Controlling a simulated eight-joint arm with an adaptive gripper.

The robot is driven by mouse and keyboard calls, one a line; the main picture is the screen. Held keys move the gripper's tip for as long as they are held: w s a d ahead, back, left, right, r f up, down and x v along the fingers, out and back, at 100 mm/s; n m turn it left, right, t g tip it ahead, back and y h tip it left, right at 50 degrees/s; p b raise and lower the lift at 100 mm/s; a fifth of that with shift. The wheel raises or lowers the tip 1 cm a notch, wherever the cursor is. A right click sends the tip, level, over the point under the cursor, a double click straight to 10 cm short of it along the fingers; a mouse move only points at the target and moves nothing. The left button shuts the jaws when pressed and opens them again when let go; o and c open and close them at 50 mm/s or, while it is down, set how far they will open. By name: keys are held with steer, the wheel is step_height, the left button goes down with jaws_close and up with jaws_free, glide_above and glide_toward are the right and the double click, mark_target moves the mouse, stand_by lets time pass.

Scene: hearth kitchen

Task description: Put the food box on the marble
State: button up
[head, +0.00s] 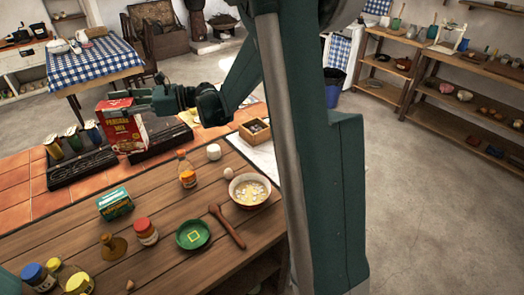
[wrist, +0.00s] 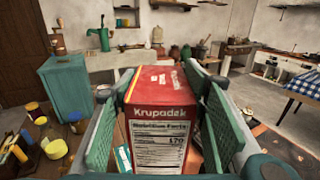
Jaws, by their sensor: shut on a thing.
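The food box, a red carton with a yellow and white label, shows in the head view (head: 122,130) at the upper left. It is upright between the dark grates. My gripper (head: 130,101) is shut on its upper part. The wrist view shows the box (wrist: 160,112) between both green finger pads, its nutrition label facing the camera. I cannot tell whether the box's bottom touches the surface below. A pale white slab, seemingly the marble (head: 265,160), lies to the right of the box, partly hidden behind my arm and a wooden tray.
The wooden tray (head: 255,132) stands at the slab's back.

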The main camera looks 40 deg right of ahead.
steer(key=s+d+m+t+h, duration=0.1)
steer(key=s+d+t, duration=0.15)
steer(key=d, duration=0.85)
steer(key=s+d+m+t+h, duration=0.1)
steer(key=s+d+m+h, duration=0.15)
steer(key=d, duration=0.85)
steer(key=s+d+m+t+h, duration=0.1)
steer(key=s+d+t, duration=0.15)
steer(key=d, duration=0.85)
steer(key=s+d+m+t+h, duration=0.1)
steer(key=s+d+m+h, duration=0.1)
steer(key=s+d, duration=0.9)
steer(key=s+d+m+t+h, duration=0.25)
steer(key=s+d, duration=0.55)
steer(key=d, duration=0.6)
step_height(320, 180, down, 11)
steer(key=shift+a+n+g, duration=0.25)
steer(key=shift+n+g, duration=0.05)
steer(key=shift+g, duration=0.05)
steer(key=shift+s+f, duration=0.1)
step_height(320, 180, down, 6)
steer(key=b, duration=0.1)
steer(key=shift+f, duration=0.1)
